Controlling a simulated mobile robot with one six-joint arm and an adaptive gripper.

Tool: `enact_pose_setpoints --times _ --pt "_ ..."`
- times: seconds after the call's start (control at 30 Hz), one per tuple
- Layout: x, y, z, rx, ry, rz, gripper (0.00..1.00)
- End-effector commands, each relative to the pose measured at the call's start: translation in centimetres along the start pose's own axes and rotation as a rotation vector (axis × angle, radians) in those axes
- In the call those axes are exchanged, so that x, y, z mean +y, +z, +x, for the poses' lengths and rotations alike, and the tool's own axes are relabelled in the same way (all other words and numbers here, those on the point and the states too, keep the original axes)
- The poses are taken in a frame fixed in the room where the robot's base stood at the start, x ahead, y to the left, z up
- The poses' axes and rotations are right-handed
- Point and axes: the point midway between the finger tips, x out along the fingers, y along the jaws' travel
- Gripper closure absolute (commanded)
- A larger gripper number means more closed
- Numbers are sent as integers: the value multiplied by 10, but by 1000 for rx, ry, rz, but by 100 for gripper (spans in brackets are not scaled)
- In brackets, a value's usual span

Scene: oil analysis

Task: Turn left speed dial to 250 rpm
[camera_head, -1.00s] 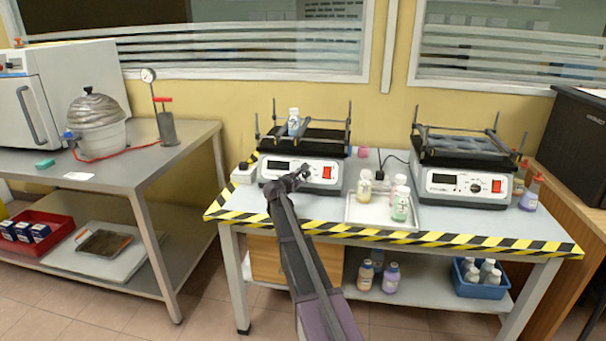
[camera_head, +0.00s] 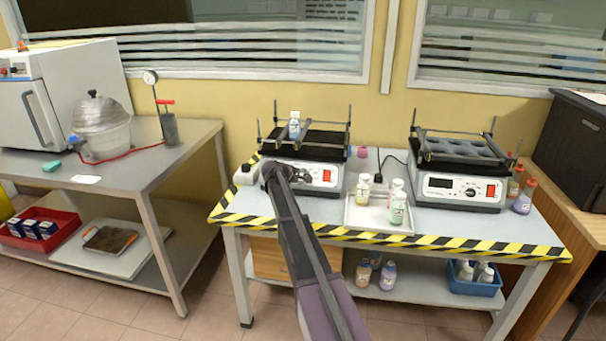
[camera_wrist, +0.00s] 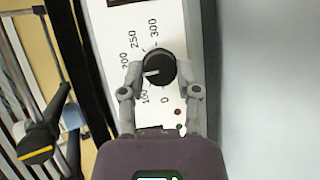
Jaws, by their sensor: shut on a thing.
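The left shaker (camera_head: 326,185) stands on the left of the striped-edge table, with a bottle (camera_head: 294,125) on its platform. In the wrist view, its black speed dial (camera_wrist: 159,66) sits on a white panel with a printed scale running from 0 through 100, 200 and 250 to 300. The dial's white mark points left, between the 100 and 200 labels; the label there is hidden by a finger. My gripper (camera_wrist: 159,73) is shut on the dial, one finger on each side.
A second shaker (camera_head: 460,190) stands to the right. A tray (camera_head: 365,216) with several bottles lies between the shakers, near the front edge. A small white-and-black object (camera_head: 244,174) stands just left of the left shaker. Striped tape (camera_head: 430,242) marks the table's front edge.

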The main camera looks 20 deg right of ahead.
Motion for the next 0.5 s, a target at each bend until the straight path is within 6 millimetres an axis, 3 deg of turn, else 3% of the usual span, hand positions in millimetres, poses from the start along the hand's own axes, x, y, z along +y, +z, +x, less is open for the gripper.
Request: enact_pose_setpoints --times 0.03,0.5 --pt "8 -5 -1 12 -12 36 100" --pt "9 -2 1 43 -228 429 100"
